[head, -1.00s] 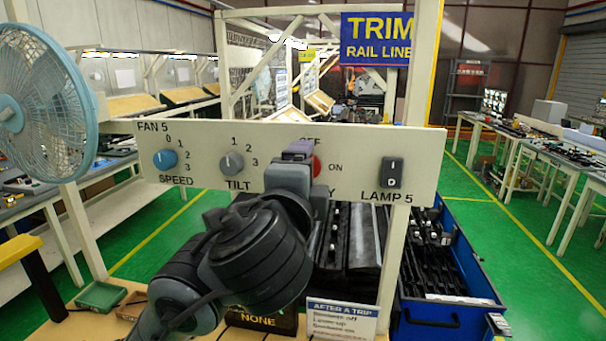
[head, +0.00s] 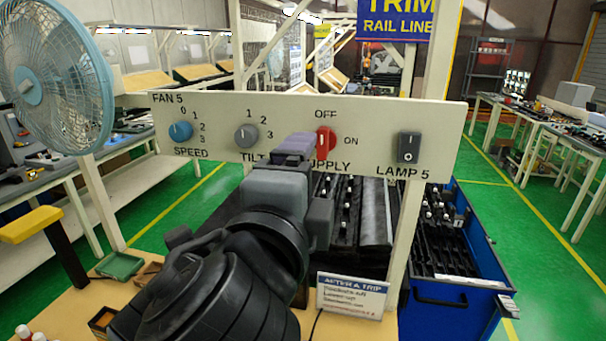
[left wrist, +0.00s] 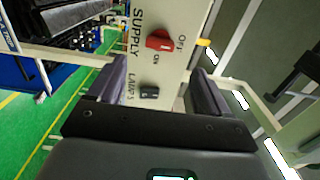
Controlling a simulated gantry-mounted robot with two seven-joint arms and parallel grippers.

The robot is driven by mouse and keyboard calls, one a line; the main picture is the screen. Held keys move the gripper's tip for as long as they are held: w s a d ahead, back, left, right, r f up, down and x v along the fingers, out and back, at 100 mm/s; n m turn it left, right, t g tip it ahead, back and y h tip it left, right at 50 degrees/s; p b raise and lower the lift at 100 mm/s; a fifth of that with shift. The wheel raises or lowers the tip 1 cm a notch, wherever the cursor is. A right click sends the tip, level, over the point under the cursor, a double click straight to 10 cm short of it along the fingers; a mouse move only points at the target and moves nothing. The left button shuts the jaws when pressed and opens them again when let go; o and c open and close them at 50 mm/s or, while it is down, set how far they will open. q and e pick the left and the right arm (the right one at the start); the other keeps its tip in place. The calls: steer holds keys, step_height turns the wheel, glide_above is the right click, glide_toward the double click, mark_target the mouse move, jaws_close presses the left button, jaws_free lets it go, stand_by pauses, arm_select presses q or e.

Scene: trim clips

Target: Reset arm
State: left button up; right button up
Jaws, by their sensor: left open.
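A cream control panel (head: 284,107) spans the head view. It carries a blue SPEED knob (head: 180,131), a grey TILT knob (head: 246,136), a red SUPPLY knob (head: 326,140) and a black LAMP 5 rocker switch (head: 409,147). The red knob's white mark points up toward OFF. My left gripper (head: 296,147) is in front of the panel, just left of and below the red knob. In the left wrist view its open jaws (left wrist: 152,88) frame the panel, with the red knob (left wrist: 159,40) beyond the tips and nothing between them. My right gripper is not seen.
A blue fan (head: 58,80) stands at the left. Below the panel are an AFTER A TRIP sign (head: 351,295), a green tray (head: 120,265) and a wooden table. A blue bin (head: 455,310) with black parts stands at the right. An upright post (head: 405,230) is behind the panel.

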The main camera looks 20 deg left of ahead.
arm_select(q)
step_height(320, 180, down, 33)
steer(key=a+n+g+h, duration=0.2)
steer(key=n+g+h, duration=0.1)
steer(key=n+g, duration=0.35)
steer(key=s+a+f+n+g, duration=0.2)
steer(key=s+f+n+g, duration=0.2)
steer(key=s+f, duration=0.7)
steer(key=s+a+f+n+g, duration=0.2)
steer(key=s+f+n+g, duration=0.15)
steer(key=s+f, duration=0.8)
step_height(320, 180, up, 24)
steer(key=w+p, duration=0.2)
steer(key=p, duration=2.4)
steer(key=shift+a+h, duration=0.2)
steer(key=shift+h, duration=0.1)
steer(key=shift+f, duration=0.1)
